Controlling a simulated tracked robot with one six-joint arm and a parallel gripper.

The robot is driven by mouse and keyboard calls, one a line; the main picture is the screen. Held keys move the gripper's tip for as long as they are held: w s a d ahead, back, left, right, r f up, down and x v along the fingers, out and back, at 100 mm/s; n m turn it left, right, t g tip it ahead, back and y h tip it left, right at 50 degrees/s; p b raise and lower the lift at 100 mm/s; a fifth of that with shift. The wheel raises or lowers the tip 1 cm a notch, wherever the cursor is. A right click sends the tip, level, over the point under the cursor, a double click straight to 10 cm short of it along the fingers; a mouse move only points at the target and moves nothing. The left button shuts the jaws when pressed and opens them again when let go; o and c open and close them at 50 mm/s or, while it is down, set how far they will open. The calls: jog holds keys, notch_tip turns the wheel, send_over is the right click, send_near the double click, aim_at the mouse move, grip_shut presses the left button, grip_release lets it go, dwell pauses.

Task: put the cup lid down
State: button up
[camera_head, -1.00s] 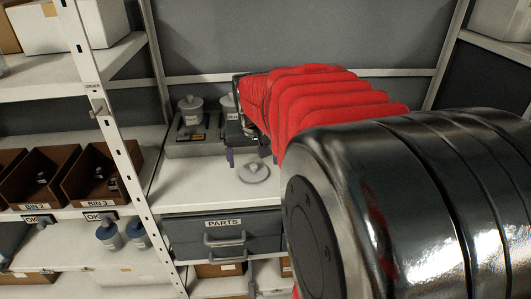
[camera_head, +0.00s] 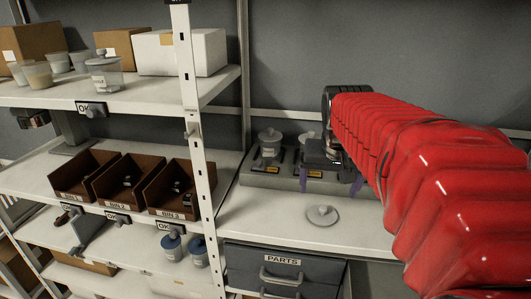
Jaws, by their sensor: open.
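The cup lid (camera_head: 322,216), a round grey disc with a small knob, lies flat with its knob up on the white shelf (camera_head: 270,222), above the PARTS drawer. My gripper (camera_head: 330,181) is behind and above it in the picture, its two purple fingers spread apart. The fingers look clear of the lid and nothing shows between them. My red-sleeved arm comes in from the right and hides part of the shelf behind it.
A grey holder (camera_head: 258,181) with lidded cups, one of them a grey cup (camera_head: 270,143), stands behind the lid. A white upright post (camera_head: 196,130) separates this shelf from brown bins (camera_head: 180,190) at left. The shelf around the lid is clear.

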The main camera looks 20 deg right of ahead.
jog(key=shift+a, duration=0.1)
jog(key=s+a+f+n+y, duration=0.1)
jog(key=s+a+f+n, duration=0.1)
jog(key=s+a, duration=0.2)
jog(key=s+a+f+n+t, duration=0.1)
jog(key=s+a, duration=0.3)
jog(key=a, duration=0.6)
jog(key=s+a+f+n+y, duration=0.1)
jog(key=s+a+f+n, duration=0.2)
jog(key=a, duration=0.4)
jog(key=shift+s+a+f+n+t+y, duration=0.3)
jog(key=shift+s+a+f+n+t, duration=0.05)
jog(key=shift+s+n+t, duration=0.05)
